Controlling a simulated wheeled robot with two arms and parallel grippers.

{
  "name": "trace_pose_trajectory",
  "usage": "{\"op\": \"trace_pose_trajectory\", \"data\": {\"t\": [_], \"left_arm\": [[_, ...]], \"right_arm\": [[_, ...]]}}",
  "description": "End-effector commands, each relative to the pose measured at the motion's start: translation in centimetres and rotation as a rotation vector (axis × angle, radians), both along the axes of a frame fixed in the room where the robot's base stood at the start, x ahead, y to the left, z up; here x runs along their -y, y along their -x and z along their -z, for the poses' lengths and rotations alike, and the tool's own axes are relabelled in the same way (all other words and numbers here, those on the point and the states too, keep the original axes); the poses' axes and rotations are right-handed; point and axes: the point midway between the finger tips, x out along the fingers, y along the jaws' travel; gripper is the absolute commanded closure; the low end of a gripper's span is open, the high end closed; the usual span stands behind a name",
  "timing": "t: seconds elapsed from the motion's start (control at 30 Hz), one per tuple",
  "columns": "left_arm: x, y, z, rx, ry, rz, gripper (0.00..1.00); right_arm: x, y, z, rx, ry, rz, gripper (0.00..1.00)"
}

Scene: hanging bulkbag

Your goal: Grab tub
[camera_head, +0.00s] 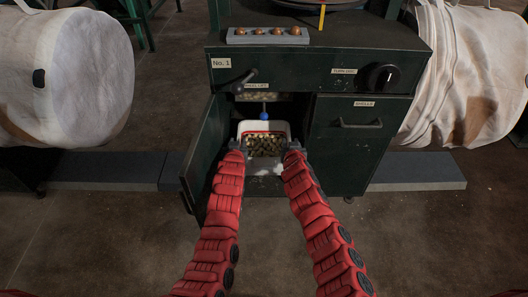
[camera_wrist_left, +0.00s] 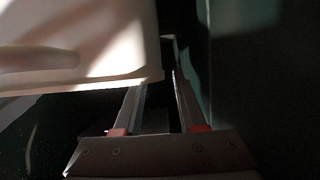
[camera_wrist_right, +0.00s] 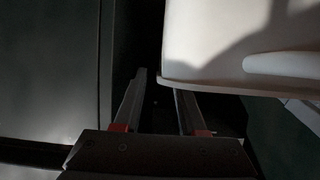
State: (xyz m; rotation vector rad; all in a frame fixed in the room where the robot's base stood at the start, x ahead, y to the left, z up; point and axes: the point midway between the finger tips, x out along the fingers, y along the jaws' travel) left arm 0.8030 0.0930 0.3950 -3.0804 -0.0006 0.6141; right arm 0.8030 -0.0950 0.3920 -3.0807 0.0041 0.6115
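The white tub (camera_head: 277,126) stands in the open lower compartment of the dark green cabinet and holds brownish-green pieces (camera_head: 264,146). My left gripper (camera_head: 237,146) is at the tub's left side and my right gripper (camera_head: 294,147) at its right side. In the left wrist view the tub (camera_wrist_left: 90,45) is at the upper left; the open fingers (camera_wrist_left: 158,95) are apart, one partly hidden under its rim. In the right wrist view the tub (camera_wrist_right: 235,45) is at the upper right; the open fingers (camera_wrist_right: 160,95) are apart, one reaching under its rim. I cannot tell whether they touch it.
The compartment's open door (camera_head: 205,155) stands close left of my left arm. A closed drawer front (camera_head: 350,140) is on the right. A blue knob (camera_head: 264,117) hangs above the tub. Large white bags (camera_head: 75,75) flank the cabinet.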

Motion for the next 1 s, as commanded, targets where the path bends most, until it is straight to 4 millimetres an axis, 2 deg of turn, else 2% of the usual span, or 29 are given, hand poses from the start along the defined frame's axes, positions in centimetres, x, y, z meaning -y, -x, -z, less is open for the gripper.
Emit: {"op": "trace_pose_trajectory", "data": {"t": [0.1, 0.4, 0.87, 1.0], "left_arm": [[0.0, -1.1, 0.2, 0.003, -0.003, 0.002, 0.60], [0.1, -2.8, 1.1, 0.000, -0.001, 0.002, 0.60], [0.0, -3.2, 1.3, 0.002, 0.000, 0.001, 0.60], [0.0, -3.2, 1.3, 0.001, 0.000, 0.001, 0.85]], "right_arm": [[0.2, -1.0, 0.6, -0.003, -0.007, 0.006, 0.60], [0.2, -2.7, 1.3, -0.003, -0.003, 0.005, 0.60], [-0.2, -3.1, 1.4, -0.001, 0.000, -0.003, 0.60], [-0.2, -3.1, 1.4, -0.001, 0.000, -0.003, 0.85]]}}
